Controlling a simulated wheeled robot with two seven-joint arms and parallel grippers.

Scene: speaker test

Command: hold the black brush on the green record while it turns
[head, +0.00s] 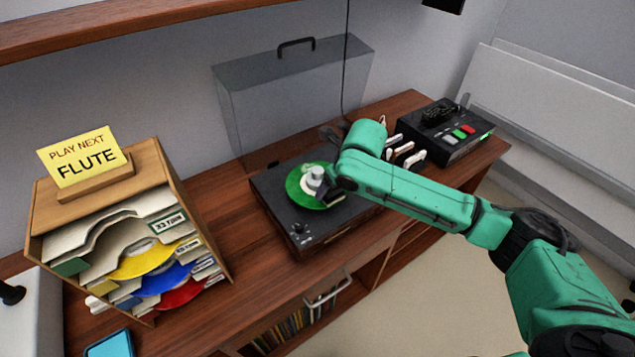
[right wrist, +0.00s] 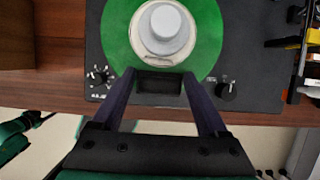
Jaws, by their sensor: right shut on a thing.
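The green record (head: 300,187) lies on the black turntable (head: 273,205), with a white label and a light grey cylinder at its middle. It also shows in the right wrist view (right wrist: 120,35). My right gripper (right wrist: 160,85) is shut on the black brush (right wrist: 160,82), which sits between the fingertips. The brush is over the near part of the record, close to the label. I cannot tell for sure whether its underside touches the record. In the head view my right gripper (head: 330,190) is at the record's right side and largely hides the brush. My left gripper is not in view.
A wooden rack (head: 190,210) with several sleeves and coloured records stands left, under a yellow FLUTE sign (head: 82,160). A clear cover (head: 290,95) stands behind the turntable. A black box with coloured buttons (head: 445,130) is at right. A blue item (head: 109,345) lies front left.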

